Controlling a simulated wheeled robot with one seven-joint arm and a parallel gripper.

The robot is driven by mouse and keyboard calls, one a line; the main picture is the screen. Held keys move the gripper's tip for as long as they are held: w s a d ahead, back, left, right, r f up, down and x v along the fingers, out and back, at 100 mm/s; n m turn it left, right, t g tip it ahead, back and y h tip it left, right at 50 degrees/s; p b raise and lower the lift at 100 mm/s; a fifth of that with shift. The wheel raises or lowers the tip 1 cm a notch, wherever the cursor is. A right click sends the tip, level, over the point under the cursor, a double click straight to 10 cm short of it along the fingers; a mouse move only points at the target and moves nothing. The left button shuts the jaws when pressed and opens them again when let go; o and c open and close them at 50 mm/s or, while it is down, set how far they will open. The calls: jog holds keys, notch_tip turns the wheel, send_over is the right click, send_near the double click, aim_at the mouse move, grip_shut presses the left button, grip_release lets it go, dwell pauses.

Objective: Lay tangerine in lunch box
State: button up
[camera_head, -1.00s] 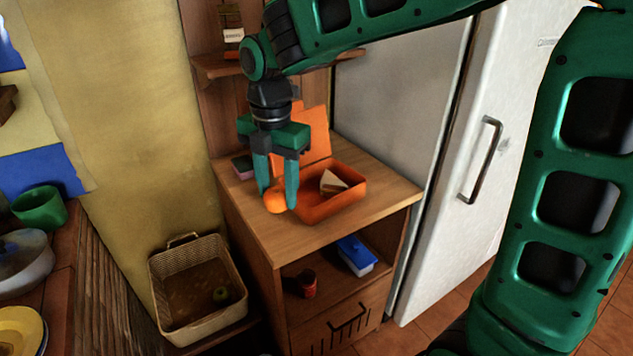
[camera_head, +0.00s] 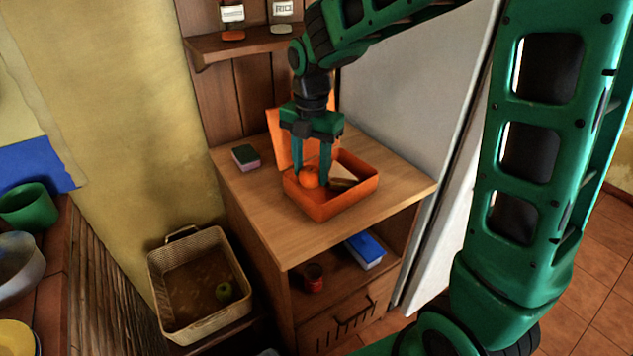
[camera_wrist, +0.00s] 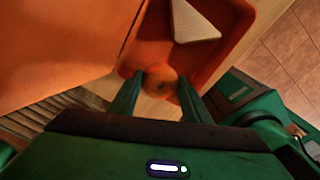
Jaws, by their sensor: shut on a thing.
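The tangerine (camera_head: 310,177) is round and orange, held between the fingers of my gripper (camera_head: 312,172). It also shows between the fingertips in the wrist view (camera_wrist: 160,80). The orange lunch box (camera_head: 335,206) stands with its lid up on the wooden cabinet. The tangerine is over the left part of the box; whether it touches the floor of the box cannot be told. A pale sandwich wedge (camera_head: 343,176) lies in the box to the right of the tangerine, and it shows in the wrist view (camera_wrist: 193,20).
A sponge (camera_head: 246,158) lies on the cabinet top (camera_head: 272,218) at the left. A wicker basket (camera_head: 205,318) with a green fruit stands lower left. A blue-lidded container (camera_head: 364,250) and a red jar (camera_head: 314,277) sit on the shelf below. The white fridge is at the right.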

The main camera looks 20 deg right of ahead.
jog(key=shift+w+d+f, duration=0.2)
jog(key=shift+d+f, duration=0.2)
jog(key=shift+d, duration=0.15)
jog(key=shift+w+d+f, duration=0.15)
jog(key=shift+d+f, duration=0.2)
jog(key=shift+d, duration=0.15)
jog(key=shift+f, duration=1.9)
jog(key=o, duration=1.1)
jog(key=shift+f, duration=0.1)
jog(key=shift+c, duration=0.2)
notch_tip(320, 180, up, 12)
jog(key=shift+s+r, duration=0.1)
jog(key=shift+r, duration=0.05)
